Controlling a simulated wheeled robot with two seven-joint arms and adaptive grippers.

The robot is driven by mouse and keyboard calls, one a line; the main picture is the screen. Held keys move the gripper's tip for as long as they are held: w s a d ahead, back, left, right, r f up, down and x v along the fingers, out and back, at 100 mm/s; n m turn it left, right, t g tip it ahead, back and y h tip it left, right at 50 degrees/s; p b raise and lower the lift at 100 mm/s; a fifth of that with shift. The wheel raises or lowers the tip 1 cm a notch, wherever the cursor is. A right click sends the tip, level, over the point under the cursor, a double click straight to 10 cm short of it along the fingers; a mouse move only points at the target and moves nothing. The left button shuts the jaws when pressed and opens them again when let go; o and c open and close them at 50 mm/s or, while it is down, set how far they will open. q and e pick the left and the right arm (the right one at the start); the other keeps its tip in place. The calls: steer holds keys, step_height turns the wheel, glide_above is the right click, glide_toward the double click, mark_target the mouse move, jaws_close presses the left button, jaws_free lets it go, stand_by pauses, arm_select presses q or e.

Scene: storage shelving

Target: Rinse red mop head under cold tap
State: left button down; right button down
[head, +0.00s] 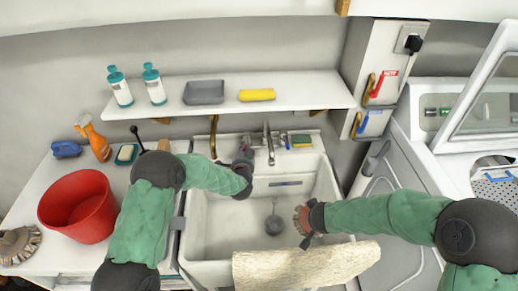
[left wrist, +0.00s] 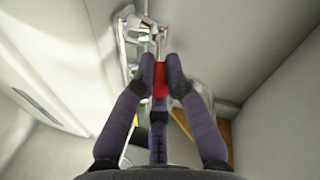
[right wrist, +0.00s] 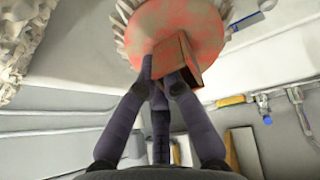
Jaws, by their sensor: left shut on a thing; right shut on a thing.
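The red mop head (right wrist: 180,28) shows in the right wrist view as a reddish disc with a pale fringe and a square socket. My right gripper (right wrist: 168,78) is shut on this socket. In the head view the mop head (head: 301,219) is over the right side of the white sink (head: 212,225), partly hidden by my right gripper (head: 313,217). The tap (head: 267,147) stands at the sink's back. My left gripper (head: 245,160) is beside it, shut on a small red part (left wrist: 160,80); I cannot tell if that is a tap handle. No running water is visible.
A cream cloth (head: 305,264) hangs over the sink's front edge. A red bucket (head: 80,207) stands on the left counter, with a round brush-like head (head: 18,245) farther left. A shelf (head: 225,97) with bottles runs above. A washing machine (head: 410,160) stands right.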

stand_by(0.3)
arm_select(q)
steer(key=c, duration=1.3)
jaws_free()
steer(key=shift+a, duration=0.1)
steer(key=v, duration=1.2)
